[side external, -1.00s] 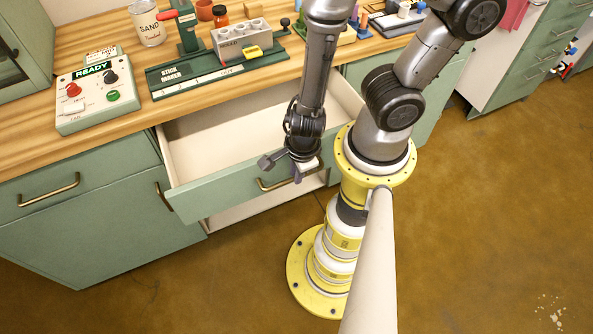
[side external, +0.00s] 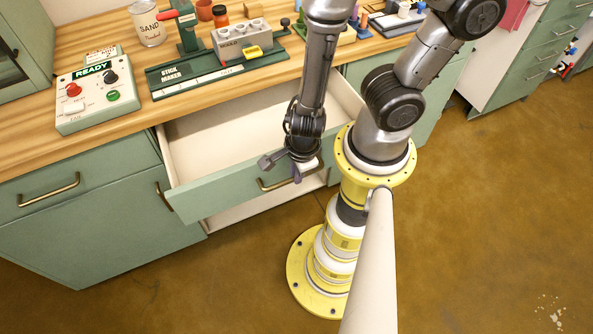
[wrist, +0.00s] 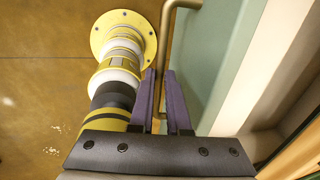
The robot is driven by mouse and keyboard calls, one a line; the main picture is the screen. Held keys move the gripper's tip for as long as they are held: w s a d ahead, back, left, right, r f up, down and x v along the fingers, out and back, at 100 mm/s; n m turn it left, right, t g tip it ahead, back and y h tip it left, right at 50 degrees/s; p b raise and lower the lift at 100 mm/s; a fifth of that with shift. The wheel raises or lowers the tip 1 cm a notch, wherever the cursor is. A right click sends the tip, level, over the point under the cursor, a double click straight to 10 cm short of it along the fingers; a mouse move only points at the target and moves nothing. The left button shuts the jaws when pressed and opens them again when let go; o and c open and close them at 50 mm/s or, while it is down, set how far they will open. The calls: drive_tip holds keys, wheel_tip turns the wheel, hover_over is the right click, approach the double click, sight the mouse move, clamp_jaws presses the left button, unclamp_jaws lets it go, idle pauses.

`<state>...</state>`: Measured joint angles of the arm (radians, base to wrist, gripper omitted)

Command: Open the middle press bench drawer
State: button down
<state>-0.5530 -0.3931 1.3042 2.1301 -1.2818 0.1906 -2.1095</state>
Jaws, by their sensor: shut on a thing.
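The middle press bench drawer (side external: 215,198) has a green front and stands pulled well out from the bench in the side external view. Its pale interior (side external: 225,140) shows empty where visible. Its brass bar handle (side external: 268,186) is partly hidden by my gripper (side external: 297,174). In the wrist view the handle (wrist: 163,40) runs between the two purple fingers of my gripper (wrist: 163,85), which are shut on it. The green drawer front (wrist: 215,50) lies just right of the fingers there.
The wooden bench top (side external: 35,150) holds a control box (side external: 95,95) marked READY, a green stick maker (side external: 190,80), a grey mould (side external: 240,42) and a sand jar (side external: 147,22). A shut drawer (side external: 60,190) is at the left. Brown floor (side external: 480,220) is clear at the right.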

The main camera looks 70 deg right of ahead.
idle(0.5)
drive_tip(key=shift+s+a, duration=1.6)
drive_tip(key=shift+a, duration=0.05)
drive_tip(key=c, duration=0.9)
unclamp_jaws()
drive_tip(key=shift+r, duration=0.15)
drive_tip(key=shift+s+a+r, duration=0.3)
drive_tip(key=shift+r, duration=1.9)
drive_tip(key=shift+s+a+r, duration=0.25)
drive_tip(key=shift+s+r, duration=0.1)
drive_tip(key=shift+r, duration=1.9)
drive_tip(key=shift+s+a+r, duration=0.3)
drive_tip(key=shift+r, duration=1.9)
